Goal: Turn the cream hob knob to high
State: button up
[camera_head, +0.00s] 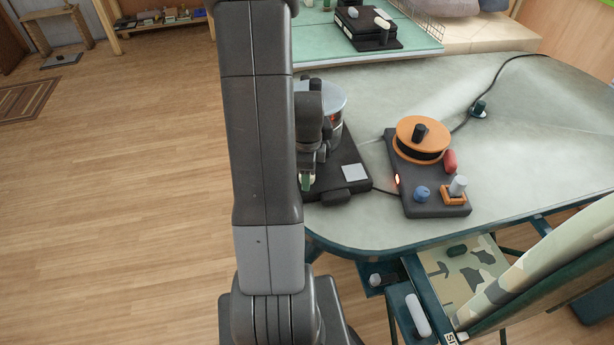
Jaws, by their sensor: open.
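A dark hob unit (345,178) stands on the table's left end, with a silver pot (334,103) at its back and a pale square plate (354,173) on its top. My gripper (307,179) is open at the unit's left front, pointing down. A small cream patch, which looks like the cream knob (312,178), shows right at the fingertips. Most of it is hidden by my gripper and arm. I cannot tell whether the fingers touch it or which way the knob points.
A second dark unit (434,207) with an orange reel (422,138), a blue knob (422,193), a red part (450,160) and a grey lever (458,186) stands to the right. A cable joins the units. A camouflage chair (545,255) is at front right.

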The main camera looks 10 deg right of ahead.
jog(key=shift+r+p, duration=1.9)
jog(key=shift+r, duration=0.65)
jog(key=shift+c, duration=0.3)
